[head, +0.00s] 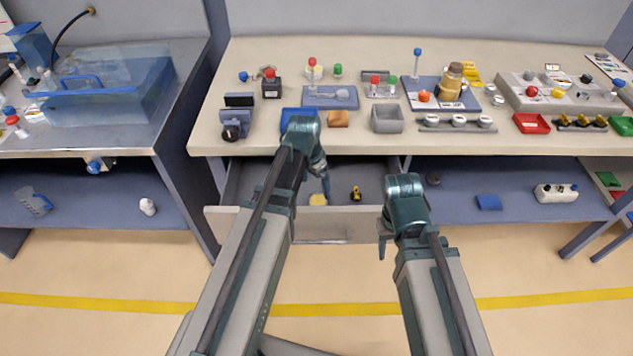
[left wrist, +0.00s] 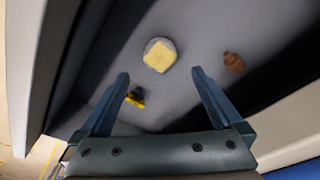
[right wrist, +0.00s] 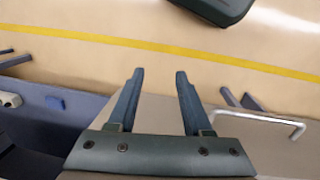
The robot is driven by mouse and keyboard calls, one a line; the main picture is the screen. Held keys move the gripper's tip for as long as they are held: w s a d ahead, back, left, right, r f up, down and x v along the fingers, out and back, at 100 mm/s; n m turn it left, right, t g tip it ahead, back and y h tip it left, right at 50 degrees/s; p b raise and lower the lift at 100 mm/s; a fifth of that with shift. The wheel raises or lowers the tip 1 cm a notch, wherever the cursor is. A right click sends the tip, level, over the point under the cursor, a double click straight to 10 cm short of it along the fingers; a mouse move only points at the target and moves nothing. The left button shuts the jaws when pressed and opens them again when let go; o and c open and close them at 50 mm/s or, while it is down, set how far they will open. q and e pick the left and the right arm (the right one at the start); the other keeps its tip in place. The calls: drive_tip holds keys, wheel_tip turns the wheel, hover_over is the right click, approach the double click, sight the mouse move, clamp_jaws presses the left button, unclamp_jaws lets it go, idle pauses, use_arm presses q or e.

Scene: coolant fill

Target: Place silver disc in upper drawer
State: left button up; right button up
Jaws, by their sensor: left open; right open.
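The upper drawer (head: 345,228) is pulled open below the bench top. In the left wrist view, a round pale grey, silver-looking disc (left wrist: 147,46) lies on the drawer floor. The yellow piece also shows in the head view (head: 318,199). My left gripper (left wrist: 160,73) is open and empty, pointing down into the drawer above the disc. It also shows in the head view (head: 320,172). My right gripper (right wrist: 159,72) is open and empty, near the drawer front's right end.
A yellow-and-black item (head: 355,193) and a brown oval item (left wrist: 233,62) are also in the drawer. The bench top (head: 220,135) above holds many small parts, including a grey bin (head: 387,119). A lower shelf (head: 455,205) lies right of the drawer. The floor in front is clear.

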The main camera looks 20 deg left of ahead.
use_arm(q)
drive_tip(key=r+p, duration=0.2)
drive_tip(key=r, duration=0.1)
drive_tip(key=r+p, duration=0.1)
drive_tip(key=shift+s+a+r, duration=0.15)
drive_tip(key=shift+s+a, duration=0.05)
drive_tip(key=shift+s, duration=0.05)
use_arm(e)
wheel_tip(320, 180, up, 4)
drive_tip(key=shift+r, duration=0.1)
